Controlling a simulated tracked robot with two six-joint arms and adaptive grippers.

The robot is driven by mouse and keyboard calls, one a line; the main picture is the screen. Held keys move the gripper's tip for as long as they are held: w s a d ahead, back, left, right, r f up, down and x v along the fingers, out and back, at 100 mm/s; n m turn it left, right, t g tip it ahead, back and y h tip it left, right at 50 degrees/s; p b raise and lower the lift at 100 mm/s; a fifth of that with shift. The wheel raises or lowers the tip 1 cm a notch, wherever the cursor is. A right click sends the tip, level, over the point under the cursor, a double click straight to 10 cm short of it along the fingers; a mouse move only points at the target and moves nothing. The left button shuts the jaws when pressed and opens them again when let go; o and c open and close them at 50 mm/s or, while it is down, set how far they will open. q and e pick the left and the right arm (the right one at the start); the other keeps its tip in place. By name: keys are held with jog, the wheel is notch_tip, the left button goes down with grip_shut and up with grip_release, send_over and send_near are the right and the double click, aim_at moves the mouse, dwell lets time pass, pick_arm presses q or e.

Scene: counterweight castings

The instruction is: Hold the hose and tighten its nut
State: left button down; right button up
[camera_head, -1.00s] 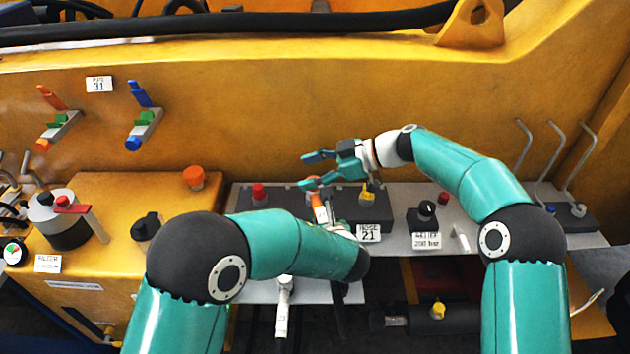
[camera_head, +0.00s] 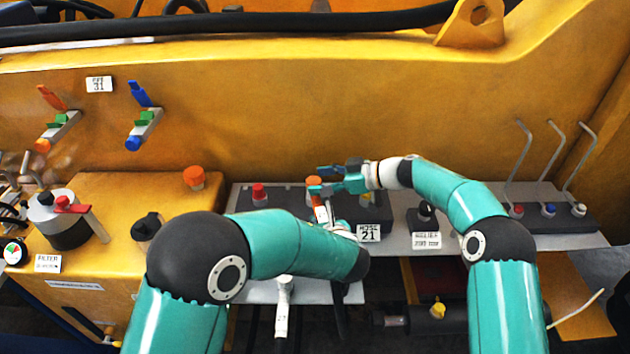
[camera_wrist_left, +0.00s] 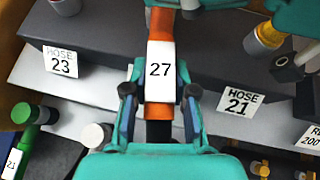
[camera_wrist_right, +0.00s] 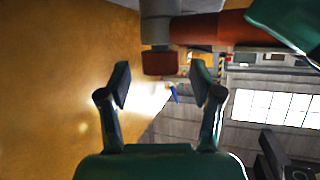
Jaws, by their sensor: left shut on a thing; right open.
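The hose (camera_head: 322,213) has an orange end sleeve and a white label reading 27, clear in the left wrist view (camera_wrist_left: 160,70). My left gripper (camera_head: 328,226) is shut on this hose, one finger on each side of the label. A grey collar sits beyond the orange sleeve, with a wider orange piece (camera_head: 314,183) at the far end; I take the collar (camera_wrist_right: 168,30) for the nut. My right gripper (camera_head: 322,180) is open beside that orange end. In the right wrist view the grey and orange end lies just beyond its open fingertips (camera_wrist_right: 162,82). I cannot tell whether they touch.
The grey shelf has dark blocks, a red cap (camera_head: 258,192), a yellow fitting (camera_head: 368,199) and plates reading HOSE 21 (camera_head: 368,233) and HOSE 23 (camera_wrist_left: 61,61). A black knob (camera_head: 426,211) and bent levers (camera_head: 556,165) stand rightward. The yellow wall (camera_head: 290,120) is close behind.

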jog(key=shift+x, duration=1)
jog(key=shift+c, duration=0.2)
jog(key=c, duration=1.1)
